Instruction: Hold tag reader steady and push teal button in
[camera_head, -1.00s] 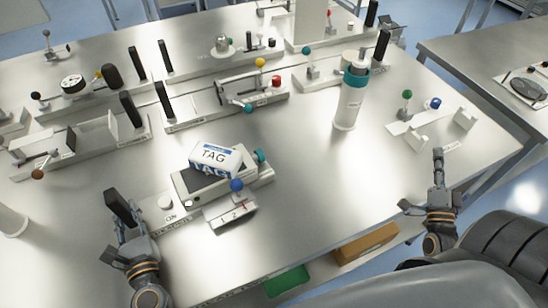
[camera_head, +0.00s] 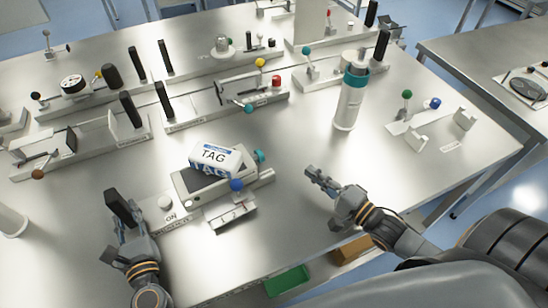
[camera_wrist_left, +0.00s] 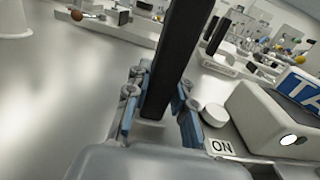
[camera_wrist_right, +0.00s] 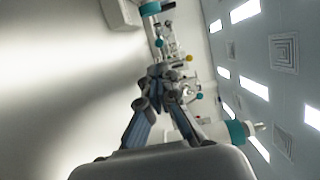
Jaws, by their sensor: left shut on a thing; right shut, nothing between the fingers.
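The tag reader (camera_head: 195,194) is a pale box on a long base at the front middle of the table, with a white and blue TAG block (camera_head: 214,158) on top. The teal button (camera_head: 259,156) sticks out at its far right end. My left gripper (camera_head: 122,222) is shut on the black upright handle (camera_head: 118,207) at the left end of the reader's base; the handle also shows between the fingers in the left wrist view (camera_wrist_left: 178,60). My right gripper (camera_head: 318,177) is shut and empty, above the table to the right of the button, apart from it.
A blue-knobbed lever (camera_head: 237,185) with a numbered plate stands at the reader's front. A white cylinder with a teal band (camera_head: 349,100) stands behind my right gripper. Other fixtures line the back.

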